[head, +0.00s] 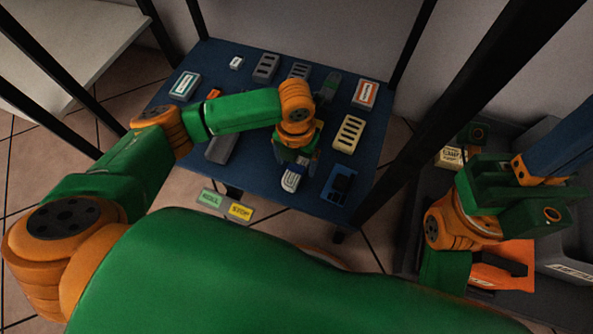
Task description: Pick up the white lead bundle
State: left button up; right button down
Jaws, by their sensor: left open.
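The white lead bundle (291,182) lies on the blue table top near its front edge, right below my left gripper. It looks like a small pale looped coil, and its back part is hidden by the gripper. My left gripper (297,165) points down over the bundle with its jaws open. The view is too small to tell whether the fingers touch the bundle or straddle it.
The blue table (250,182) holds several blocks and power strips, including a pale slotted strip (349,134), a dark blue piece (342,186) and a grey bar (221,148). Black posts (440,125) stand around it. A dark bin (565,270) stands at right.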

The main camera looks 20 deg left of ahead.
pick_arm(q)
jog(key=shift+f, duration=0.9)
jog(key=shift+r, duration=0.15)
jog(key=shift+c, duration=0.4)
grip_shut()
